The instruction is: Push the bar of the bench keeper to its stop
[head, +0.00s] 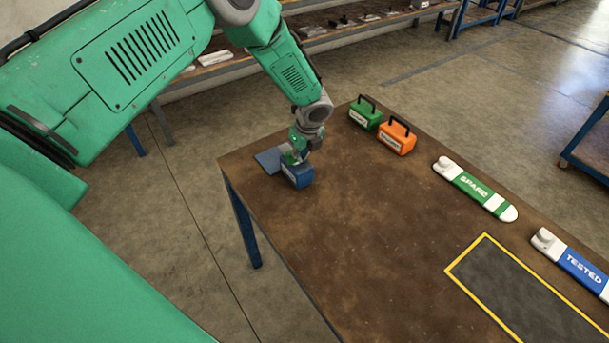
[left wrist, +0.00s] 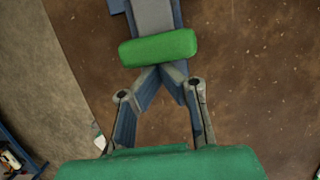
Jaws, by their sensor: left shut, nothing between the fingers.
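The bench keeper (head: 298,177) is a blue block with a flat blue plate beside it, at the far left corner of the brown table. In the left wrist view its green bar (left wrist: 158,47) lies crosswise over a grey and blue track (left wrist: 152,14). My left gripper (head: 296,157) is at the keeper, pointing down. In the left wrist view its fingertips (left wrist: 160,72) are together, with nothing between them, close against the near side of the green bar. I cannot tell whether they touch it. The arm partly hides the bar in the head view. My right gripper is not in view.
On the table (head: 340,235) stand a green case (head: 365,115) and an orange case (head: 396,139). A SPARE piece (head: 475,189) and a TESTED piece (head: 575,263) lie to the right, near a yellow-edged dark area (head: 525,300). The table's middle is clear.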

